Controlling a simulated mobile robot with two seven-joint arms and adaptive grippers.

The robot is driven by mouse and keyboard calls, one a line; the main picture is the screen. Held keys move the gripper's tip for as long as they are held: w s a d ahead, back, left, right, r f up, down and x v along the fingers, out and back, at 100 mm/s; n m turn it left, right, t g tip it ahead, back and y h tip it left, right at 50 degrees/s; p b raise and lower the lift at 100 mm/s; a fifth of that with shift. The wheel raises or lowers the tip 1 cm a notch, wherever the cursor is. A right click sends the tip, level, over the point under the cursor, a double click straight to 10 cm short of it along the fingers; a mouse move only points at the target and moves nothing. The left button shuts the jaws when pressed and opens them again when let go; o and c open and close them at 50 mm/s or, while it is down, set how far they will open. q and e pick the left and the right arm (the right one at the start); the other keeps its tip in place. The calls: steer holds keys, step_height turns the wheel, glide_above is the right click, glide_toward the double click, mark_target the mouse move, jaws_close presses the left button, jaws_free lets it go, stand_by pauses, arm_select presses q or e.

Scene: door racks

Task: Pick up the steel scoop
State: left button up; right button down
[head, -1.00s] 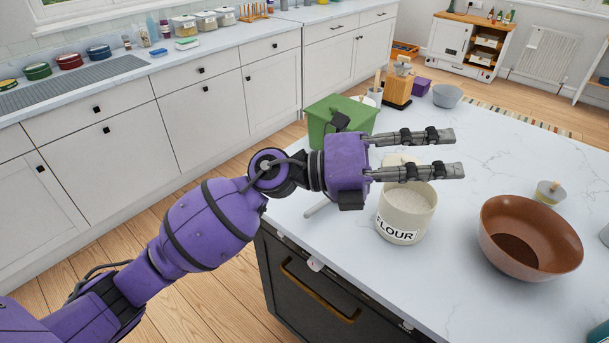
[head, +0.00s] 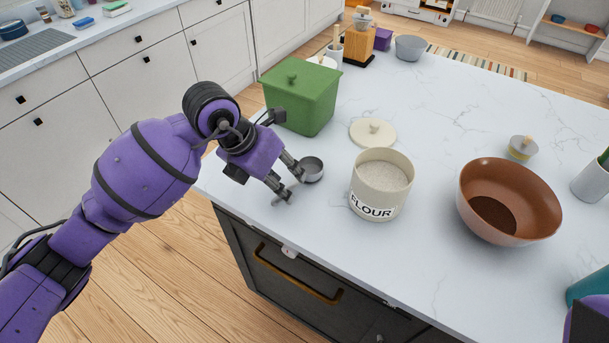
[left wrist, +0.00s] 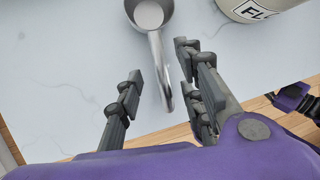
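The steel scoop (head: 312,170) lies on the white countertop, left of the flour canister. In the left wrist view its round bowl (left wrist: 150,14) is at the top and its handle runs down between my fingers. My left gripper (head: 293,186) points down at the scoop's handle.
The flour canister (head: 381,190) stands open right of the scoop, its lid (head: 373,133) behind it. A green lidded box (head: 301,100) stands behind my gripper. A brown bowl (head: 510,200) is farther right. The counter's front edge is close by.

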mark_target(296, 184)
arm_select(q)
steer(key=x, duration=0.2)
steer(key=shift+d+f, duration=0.2)
steer(key=shift+f, duration=0.1)
steer(key=shift+f, duration=0.25)
stand_by(0.3)
steer(key=shift+c, duration=0.4)
jaws_close()
